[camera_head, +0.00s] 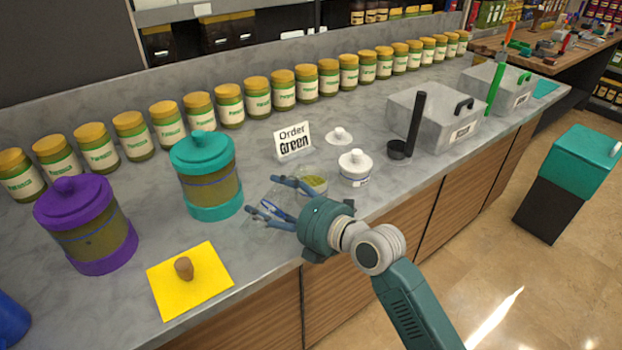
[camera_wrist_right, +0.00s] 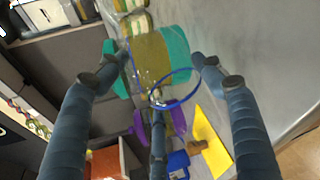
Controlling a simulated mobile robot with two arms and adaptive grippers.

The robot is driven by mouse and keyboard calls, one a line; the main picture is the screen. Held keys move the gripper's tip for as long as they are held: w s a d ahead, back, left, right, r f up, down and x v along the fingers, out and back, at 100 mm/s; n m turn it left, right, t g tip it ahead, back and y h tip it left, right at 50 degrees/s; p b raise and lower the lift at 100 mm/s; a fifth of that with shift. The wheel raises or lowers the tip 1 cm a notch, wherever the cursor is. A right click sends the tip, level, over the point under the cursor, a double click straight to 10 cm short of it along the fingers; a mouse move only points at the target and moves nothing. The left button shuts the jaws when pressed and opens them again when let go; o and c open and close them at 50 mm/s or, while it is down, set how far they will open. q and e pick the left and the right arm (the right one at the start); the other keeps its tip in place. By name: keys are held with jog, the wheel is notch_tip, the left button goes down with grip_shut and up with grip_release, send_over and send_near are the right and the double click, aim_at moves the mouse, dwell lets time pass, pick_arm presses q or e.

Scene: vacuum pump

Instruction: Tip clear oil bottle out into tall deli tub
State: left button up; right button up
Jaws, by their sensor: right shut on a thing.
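My right gripper (camera_head: 268,197) reaches left over the counter, in front of the teal-lidded jar. Its fingers (camera_wrist_right: 158,85) are closed around a see-through thing with a blue ring (camera_wrist_right: 192,96), likely the clear oil bottle. The same blue part shows small between the fingers in the head view (camera_head: 270,207). Its outline is hard to make out, and I cannot tell its tilt or whether oil runs out. A clear tub with yellow-green contents (camera_head: 316,185), perhaps the deli tub, stands just behind my gripper, partly hidden by it. My left gripper is not in view.
The teal-lidded jar (camera_head: 203,152) and purple-lidded jar (camera_head: 72,194) stand left. A yellow mat (camera_head: 208,285) bears a small brown stopper (camera_head: 184,268). A white pot (camera_head: 355,164), grey boxes (camera_head: 450,128) and black ladle (camera_head: 416,125) stand right. An order sign (camera_head: 293,140) reads "Green".

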jog(key=shift+w+d+f+n+b, duration=0.1)
jog(key=shift+d+n+b, duration=0.05)
jog(key=shift+n+b, duration=0.3)
jog(key=shift+w+d+r+n+t+b, duration=0.15)
jog(key=shift+r+n+t+b, duration=0.15)
jog(key=shift+n, duration=0.05)
jog(key=shift+w+d+r+n+t+b, duration=0.2)
jog(key=shift+r+n+t+b, duration=0.1)
jog(key=shift+n, duration=0.3)
jog(key=shift+w+d+r+n+t+b, duration=0.1)
jog(key=shift+w+r+n+t+b, duration=0.15)
jog(key=shift+n, duration=0.35)
jog(key=shift+r+n, duration=0.25)
jog(key=shift+n, duration=0.35)
jog(key=n, duration=0.1)
jog(key=n+t, duration=0.1)
jog(key=shift+s+a+n+b, duration=0.2)
jog(key=shift+n+b, duration=0.2)
jog(key=n+b, duration=0.1)
jog(key=f+n+t+b, duration=0.1)
jog(key=n, duration=0.1)
jog(key=shift+n, duration=0.4)
jog(key=shift+r, duration=0.15)
